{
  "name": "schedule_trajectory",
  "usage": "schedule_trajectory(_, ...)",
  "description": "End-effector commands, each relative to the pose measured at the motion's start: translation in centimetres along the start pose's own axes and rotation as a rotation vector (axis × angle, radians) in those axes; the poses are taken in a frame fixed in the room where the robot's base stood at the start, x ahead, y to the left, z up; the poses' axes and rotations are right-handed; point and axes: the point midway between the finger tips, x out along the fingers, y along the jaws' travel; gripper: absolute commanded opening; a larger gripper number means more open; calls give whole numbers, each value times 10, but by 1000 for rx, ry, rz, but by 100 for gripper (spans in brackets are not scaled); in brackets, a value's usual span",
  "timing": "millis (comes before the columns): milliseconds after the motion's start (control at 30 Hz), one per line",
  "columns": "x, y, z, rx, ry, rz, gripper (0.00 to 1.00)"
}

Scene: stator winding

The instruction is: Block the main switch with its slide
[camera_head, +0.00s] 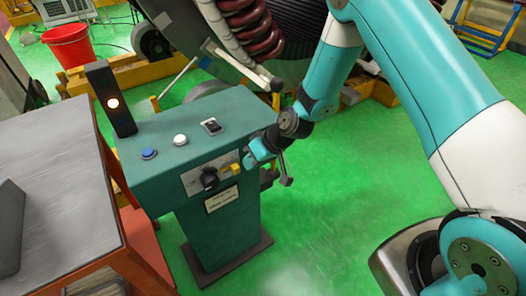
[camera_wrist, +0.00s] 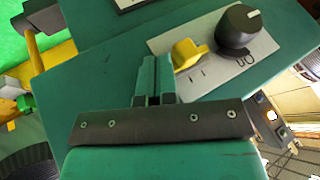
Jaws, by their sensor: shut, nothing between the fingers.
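The main switch (camera_head: 209,179) is a black rotary knob on a light plate on the front of the green console. It also shows in the wrist view (camera_wrist: 240,30), with a white mark on its top. Its yellow slide (camera_head: 232,169) sits beside it on the same plate. In the wrist view the slide (camera_wrist: 186,54) is left of the knob, with a small gap between them. My gripper (camera_head: 249,161) is shut and empty at the slide's outer side, away from the knob. In the wrist view its fingertips (camera_wrist: 154,62) are very close to the slide; I cannot tell if they touch.
The console top (camera_head: 215,107) carries a blue button (camera_head: 149,154), a white button (camera_head: 180,140), a black rocker switch (camera_head: 211,126) and a dark post with a lit lamp (camera_head: 111,100). A metal table (camera_head: 60,160) stands at the left. Green floor (camera_head: 330,215) is open at the right.

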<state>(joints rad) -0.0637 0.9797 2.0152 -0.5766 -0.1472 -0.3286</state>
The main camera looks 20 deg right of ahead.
Motion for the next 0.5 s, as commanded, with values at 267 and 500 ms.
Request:
schedule_trajectory(267,4,-8,0,2,0,0,0)
schedule_trajectory(500,5,-10,0,0,0,-1,0)
